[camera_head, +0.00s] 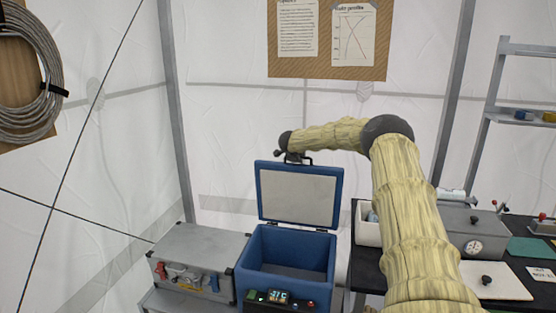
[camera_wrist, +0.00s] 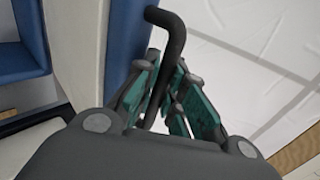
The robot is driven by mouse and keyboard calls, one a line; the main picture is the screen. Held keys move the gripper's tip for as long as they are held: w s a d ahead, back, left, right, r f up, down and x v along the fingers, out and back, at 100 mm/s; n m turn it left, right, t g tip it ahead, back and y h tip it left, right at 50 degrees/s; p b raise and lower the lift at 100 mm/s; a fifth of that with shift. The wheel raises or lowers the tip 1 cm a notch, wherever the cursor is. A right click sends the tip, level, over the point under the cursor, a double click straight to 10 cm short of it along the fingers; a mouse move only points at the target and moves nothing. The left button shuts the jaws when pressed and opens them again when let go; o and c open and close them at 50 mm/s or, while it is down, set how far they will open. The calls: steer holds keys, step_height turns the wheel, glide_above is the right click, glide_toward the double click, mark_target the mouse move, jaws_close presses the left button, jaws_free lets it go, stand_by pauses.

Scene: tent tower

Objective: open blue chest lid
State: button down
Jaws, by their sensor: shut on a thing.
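The blue chest (camera_head: 328,277) stands at the lower middle of the head view. Its lid (camera_head: 300,195) is raised about upright, and the chest's inside shows. The lid has a blue rim and a pale grey inner panel. A dark handle (camera_head: 306,161) sits at the lid's top edge. My gripper (camera_head: 289,156) is at this handle, small and partly hidden in the head view. In the wrist view my gripper's green fingers (camera_wrist: 170,92) are closed around the black handle (camera_wrist: 172,32), beside the lid's blue edge (camera_wrist: 122,40).
A grey metal case (camera_head: 205,247) stands directly left of the chest. The tent wall is behind the lid.

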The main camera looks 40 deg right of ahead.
steer(key=shift+w+d, duration=0.5)
steer(key=shift+d, duration=0.25)
steer(key=c, duration=1.5)
jaws_free()
steer(key=v, duration=1.2)
steer(key=shift+r, duration=0.2)
